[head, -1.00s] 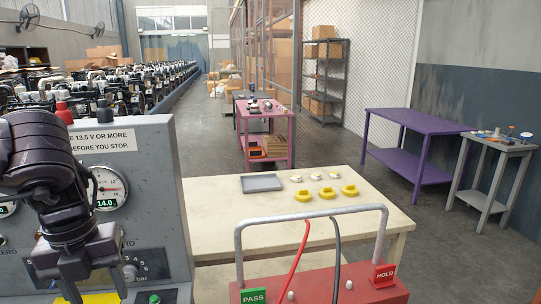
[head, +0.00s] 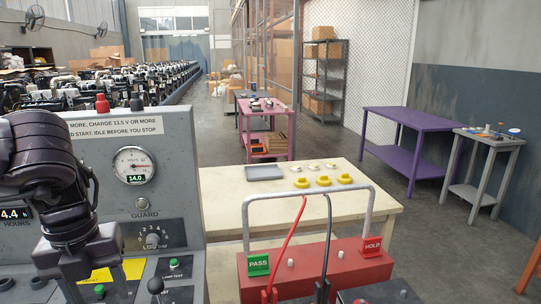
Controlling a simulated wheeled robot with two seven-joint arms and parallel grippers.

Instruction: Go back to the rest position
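My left gripper (head: 94,280) hangs in front of the grey control panel at the lower left. Its two fingers point down and stand apart, with the yellow label (head: 112,272) of the panel showing between and behind them. I see nothing held in it. The dark arm covers part of the panel's left side. My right arm and gripper are not in view.
The grey panel (head: 190,185) with its voltmeter (head: 134,165) stands close on the left. A red tester (head: 345,262) with a grey handle is in front of a cream table (head: 225,210). Purple (head: 425,120) and grey (head: 490,139) tables stand right, with open floor between.

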